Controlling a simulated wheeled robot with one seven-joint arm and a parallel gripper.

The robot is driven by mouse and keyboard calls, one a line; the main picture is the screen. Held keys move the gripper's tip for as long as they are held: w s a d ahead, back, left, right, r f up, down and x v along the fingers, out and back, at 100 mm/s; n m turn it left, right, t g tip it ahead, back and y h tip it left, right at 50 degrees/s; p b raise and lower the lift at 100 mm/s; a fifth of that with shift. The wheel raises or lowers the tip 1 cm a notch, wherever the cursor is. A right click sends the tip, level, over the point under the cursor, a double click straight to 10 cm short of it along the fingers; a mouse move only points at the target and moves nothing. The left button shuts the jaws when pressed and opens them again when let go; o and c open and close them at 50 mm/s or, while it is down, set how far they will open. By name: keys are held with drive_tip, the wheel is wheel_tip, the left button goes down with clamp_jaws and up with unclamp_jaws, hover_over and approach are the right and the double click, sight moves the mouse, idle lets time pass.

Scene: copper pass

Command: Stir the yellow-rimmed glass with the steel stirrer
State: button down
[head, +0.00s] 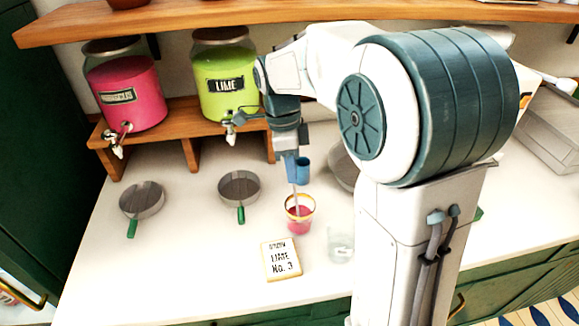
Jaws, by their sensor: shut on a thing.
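The yellow-rimmed glass (300,222) stands on the white counter and holds a pink-red liquid. My gripper (297,168) is above it, pointing down, with blue fingers shut on the steel stirrer (295,198). The thin stirrer hangs down from the fingers, and its lower end reaches into the glass's mouth. The tip is hidden in the glass and liquid. I cannot tell whether the stirrer touches the glass wall.
A card reading lime No. 3 (281,259) lies in front of the glass. A clear glass (340,246) stands to its right. Two green-handled pans (142,199) (239,187) are to the left. Pink (125,92) and lime (224,85) dispensers stand on a wooden shelf (177,128) behind.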

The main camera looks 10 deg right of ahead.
wheel_tip(320, 180, up, 8)
drive_tip(key=w+p, duration=0.1)
drive_tip(key=p, duration=0.6)
drive_tip(key=shift+w+a+r, duration=0.2)
drive_tip(key=shift+w+a, duration=0.05)
drive_tip(key=shift+a, duration=0.2)
idle(0.6)
